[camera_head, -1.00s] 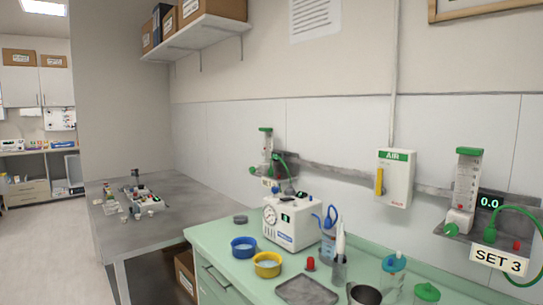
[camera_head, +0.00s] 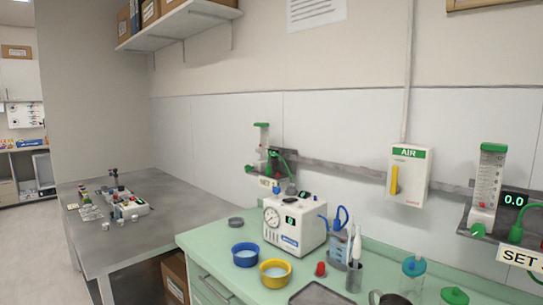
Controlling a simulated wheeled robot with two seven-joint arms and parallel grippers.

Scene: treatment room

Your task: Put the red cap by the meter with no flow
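The red cap (camera_head: 320,269) stands on the green counter (camera_head: 212,241), just right of the yellow-rimmed bowl. One flow meter (camera_head: 490,187) with a green top hangs on the wall rail at the right; the display (camera_head: 514,199) beside it reads 0.0, and its "SET" sign is cut by the frame edge. A second flow meter (camera_head: 262,148) with a green top is on the rail further left, behind the white machine; its display is too small to read. Neither of my grippers is in view.
A white machine with a gauge (camera_head: 295,223) stands on the counter. A blue bowl (camera_head: 245,255), a yellow bowl (camera_head: 275,273), a grey tray (camera_head: 318,294), a metal cup (camera_head: 388,299) and bottles crowd its front. A yellow-marked AIR box (camera_head: 408,174) is on the wall. A grey table (camera_head: 180,218) stands left.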

